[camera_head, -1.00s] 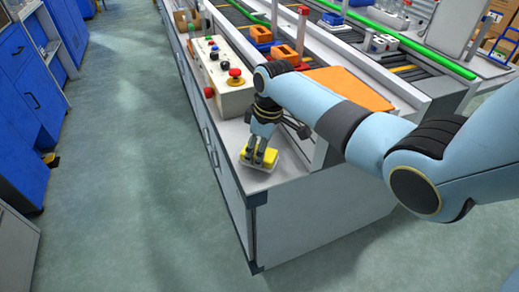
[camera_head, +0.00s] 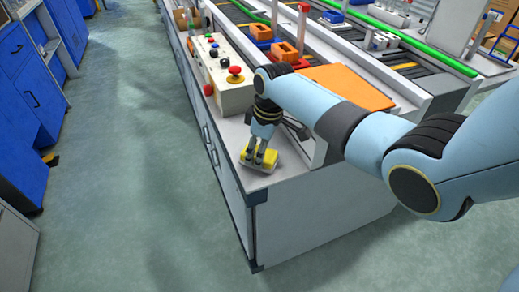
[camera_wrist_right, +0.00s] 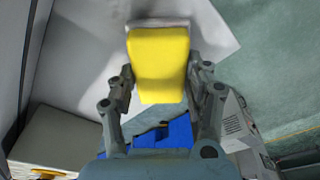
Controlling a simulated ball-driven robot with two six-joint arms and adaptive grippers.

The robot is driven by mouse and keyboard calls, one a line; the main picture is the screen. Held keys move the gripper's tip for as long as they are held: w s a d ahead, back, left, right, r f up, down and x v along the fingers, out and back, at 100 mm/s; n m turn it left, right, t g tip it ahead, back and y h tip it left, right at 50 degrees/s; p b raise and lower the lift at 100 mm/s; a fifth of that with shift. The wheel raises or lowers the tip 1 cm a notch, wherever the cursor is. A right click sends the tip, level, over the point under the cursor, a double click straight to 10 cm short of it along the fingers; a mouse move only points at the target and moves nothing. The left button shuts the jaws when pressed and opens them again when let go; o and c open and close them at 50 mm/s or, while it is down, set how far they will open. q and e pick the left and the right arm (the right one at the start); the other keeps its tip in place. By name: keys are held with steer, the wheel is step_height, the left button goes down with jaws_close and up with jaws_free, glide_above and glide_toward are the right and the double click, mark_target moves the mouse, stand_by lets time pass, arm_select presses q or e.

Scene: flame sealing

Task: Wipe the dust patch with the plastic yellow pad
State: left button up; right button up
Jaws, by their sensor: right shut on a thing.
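The yellow pad (camera_head: 270,156) is at the front corner of the white bench top, in the head view. My right gripper (camera_head: 259,158) is shut on it from above. The pad has a pale lower layer and is at or very close to the bench surface; I cannot tell whether it touches. In the right wrist view the yellow pad (camera_wrist_right: 159,62) sits between the two grey fingers. I cannot make out a dust patch; the pad and gripper may cover it. My left gripper is not in view.
A control box (camera_head: 222,76) with a red button stands just behind the gripper. An orange panel (camera_head: 346,87) lies to the right on the bench. The bench's front edge and corner (camera_head: 250,196) are close to the pad. Blue cabinets (camera_head: 30,95) stand at the left across open floor.

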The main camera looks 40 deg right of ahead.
steer(key=shift+f, duration=0.35)
